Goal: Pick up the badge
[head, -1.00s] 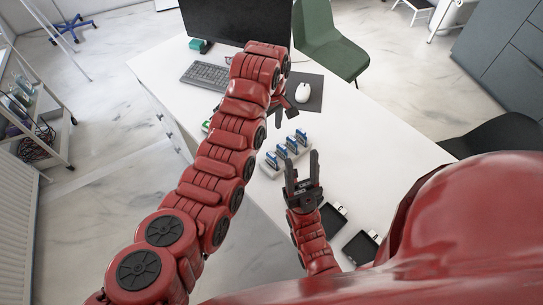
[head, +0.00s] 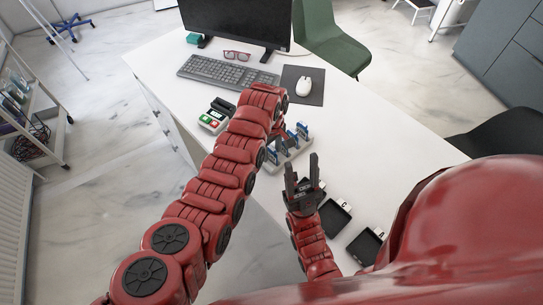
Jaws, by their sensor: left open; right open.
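Several small upright blue-and-white pieces (head: 302,131), which look like badges, stand in a pale grey rack (head: 291,158) on the white desk. I cannot tell which is the task's badge. My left gripper (head: 283,131) is just beyond the end of the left arm, over the back of the rack, partly hidden by the arm. It is open, with nothing visible in it; whether it touches a badge is unclear. My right gripper (head: 301,168) is open and empty, fingers pointing away from me, in front of the rack's right end. The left arm covers the rack's left side.
Black trays marked C (head: 334,215) and A (head: 367,245) lie at the desk's near right. Keyboard (head: 228,72), glasses (head: 237,56), mouse (head: 304,87) and monitor (head: 235,22) are farther back. The desk's right side is clear.

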